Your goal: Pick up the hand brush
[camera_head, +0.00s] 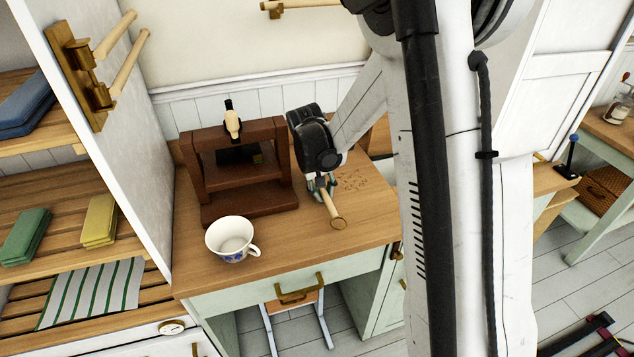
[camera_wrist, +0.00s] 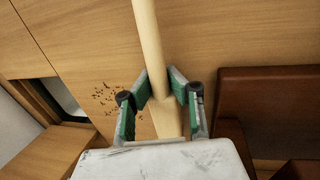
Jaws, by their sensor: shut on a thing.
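The hand brush (camera_head: 332,207) shows as a pale wooden handle with a rounded end, over the wooden counter. In the wrist view its long handle (camera_wrist: 149,40) runs from the top edge down between my fingers. My gripper (camera_head: 321,184) points down at the counter, right of a dark wooden press. In the wrist view my gripper (camera_wrist: 162,88) has its green-padded fingers on both sides of the handle, shut on it. The brush's bristles are hidden in both views. I cannot tell whether the brush touches the counter.
The dark wooden press (camera_head: 250,190) stands close left of my gripper. A white cup (camera_head: 228,238) with a blue pattern sits near the counter's front left. Brown crumbs (camera_head: 352,180) lie on the counter (camera_head: 300,252) behind the brush. A white shelf side panel (camera_head: 125,150) rises at the left.

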